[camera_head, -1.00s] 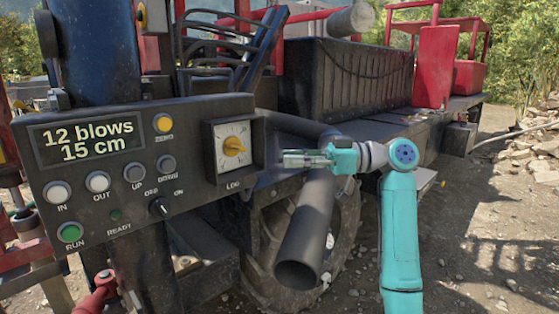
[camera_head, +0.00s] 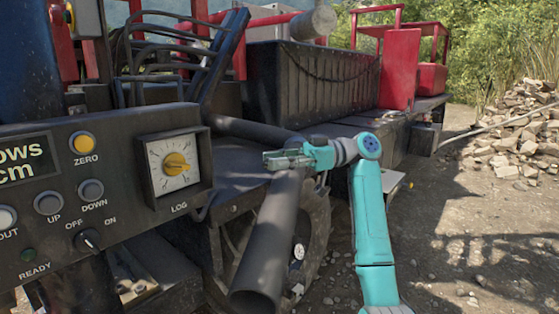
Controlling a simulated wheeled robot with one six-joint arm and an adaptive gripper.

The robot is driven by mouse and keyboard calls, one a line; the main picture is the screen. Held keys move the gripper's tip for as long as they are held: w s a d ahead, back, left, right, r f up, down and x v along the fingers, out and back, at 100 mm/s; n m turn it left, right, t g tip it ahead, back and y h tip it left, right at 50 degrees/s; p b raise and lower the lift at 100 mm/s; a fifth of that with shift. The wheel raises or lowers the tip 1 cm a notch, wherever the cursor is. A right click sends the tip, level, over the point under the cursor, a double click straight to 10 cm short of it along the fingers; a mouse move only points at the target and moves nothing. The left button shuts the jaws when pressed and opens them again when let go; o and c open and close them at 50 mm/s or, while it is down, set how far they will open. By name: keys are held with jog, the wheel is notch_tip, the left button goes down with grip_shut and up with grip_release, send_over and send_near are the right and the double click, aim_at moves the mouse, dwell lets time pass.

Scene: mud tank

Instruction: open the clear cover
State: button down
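A square dark-framed dial box (camera_head: 205,180) stands out from the right part of the black control panel (camera_head: 135,215), above the label LOG. Inside it are a white dial face (camera_head: 160,183) and a yellow knob (camera_head: 177,164). A clear cover is too faint to make out for certain; if one lies over the dial, I cannot tell its edges or hinge. My gripper (camera_head: 267,159) is to the right of the dial box, pointing left, apart from it, in front of a dark pipe. Its fingers are small and seen from the side, so their opening is unclear.
A thick dark pipe (camera_head: 265,250) slants down below my gripper, in front of a large wheel (camera_head: 318,225). An OFF/ON switch (camera_head: 88,240) and several buttons lie left of the dial. Open dirt ground (camera_head: 470,225) is at the right.

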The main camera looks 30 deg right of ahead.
jog(key=shift+w+a+n+g, duration=0.15)
jog(key=shift+w+n+g, duration=0.25)
jog(key=shift+w+g, duration=0.3)
jog(key=c, duration=1.1)
grip_release()
jog(key=shift+w+a, duration=0.1)
jog(key=shift+a, duration=0.05)
jog(key=shift+o, duration=0.7)
jog(key=shift+w+a, duration=0.15)
jog(key=shift+a, duration=0.1)
jog(key=shift+f, duration=0.1)
jog(key=shift+d, duration=0.25)
jog(key=shift+d, duration=0.1)
